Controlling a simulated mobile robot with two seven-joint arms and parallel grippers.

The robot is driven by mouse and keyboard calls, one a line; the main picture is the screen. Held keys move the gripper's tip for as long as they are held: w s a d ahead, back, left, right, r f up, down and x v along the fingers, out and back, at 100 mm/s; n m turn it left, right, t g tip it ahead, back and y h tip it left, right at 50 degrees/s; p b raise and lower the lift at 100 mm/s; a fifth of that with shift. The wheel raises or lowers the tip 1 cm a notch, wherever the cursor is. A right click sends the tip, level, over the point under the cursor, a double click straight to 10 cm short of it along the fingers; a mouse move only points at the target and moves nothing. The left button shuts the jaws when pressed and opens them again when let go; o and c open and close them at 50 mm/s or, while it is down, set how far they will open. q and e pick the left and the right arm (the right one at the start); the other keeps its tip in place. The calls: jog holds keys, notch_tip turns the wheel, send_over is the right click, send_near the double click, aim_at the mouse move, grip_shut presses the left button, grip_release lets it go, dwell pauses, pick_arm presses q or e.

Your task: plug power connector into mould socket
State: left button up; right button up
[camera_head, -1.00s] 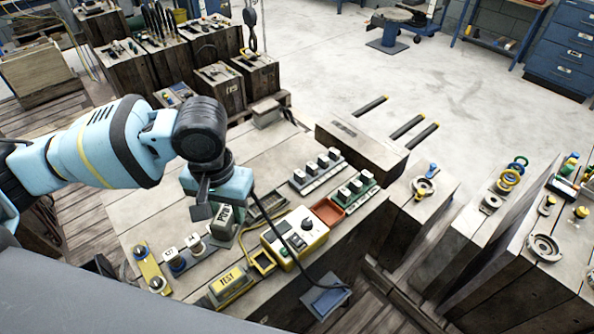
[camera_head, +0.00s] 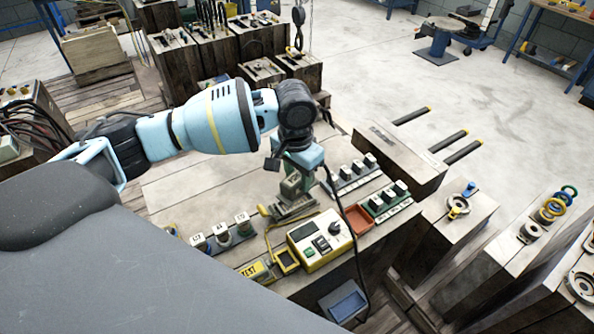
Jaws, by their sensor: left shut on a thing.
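My left gripper (camera_head: 292,166) points down and is shut on a grey-green labelled block, which looks like the power connector (camera_head: 291,186). The connector is upright, right over a low grey fixture (camera_head: 297,210) on the wooden bench top, which may be the mould socket. The block hides most of this fixture, so I cannot tell whether the connector is seated in it or just above. A black cable (camera_head: 345,215) hangs from near the gripper, past the right of the yellow box and down the bench front. My right gripper is out of view.
A blue tray (camera_head: 344,301) is at the bench front.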

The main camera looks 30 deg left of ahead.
pick_arm(q)
jog(key=w+a+f+m, duration=0.2)
jog(key=w+a+f, duration=0.1)
jog(key=w+f, duration=0.2)
jog(key=shift+w+a+f+m, duration=0.2)
jog(key=shift+w+f+m, duration=0.2)
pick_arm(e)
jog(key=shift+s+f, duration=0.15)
pick_arm(q)
jog(key=shift+f, duration=0.2)
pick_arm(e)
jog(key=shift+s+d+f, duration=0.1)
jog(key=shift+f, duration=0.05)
pick_arm(q)
notch_tip(320, 180, down, 4)
jog(key=shift+r+b, duration=0.1)
jog(key=shift+b, duration=1.15)
jog(key=shift+f, duration=0.65)
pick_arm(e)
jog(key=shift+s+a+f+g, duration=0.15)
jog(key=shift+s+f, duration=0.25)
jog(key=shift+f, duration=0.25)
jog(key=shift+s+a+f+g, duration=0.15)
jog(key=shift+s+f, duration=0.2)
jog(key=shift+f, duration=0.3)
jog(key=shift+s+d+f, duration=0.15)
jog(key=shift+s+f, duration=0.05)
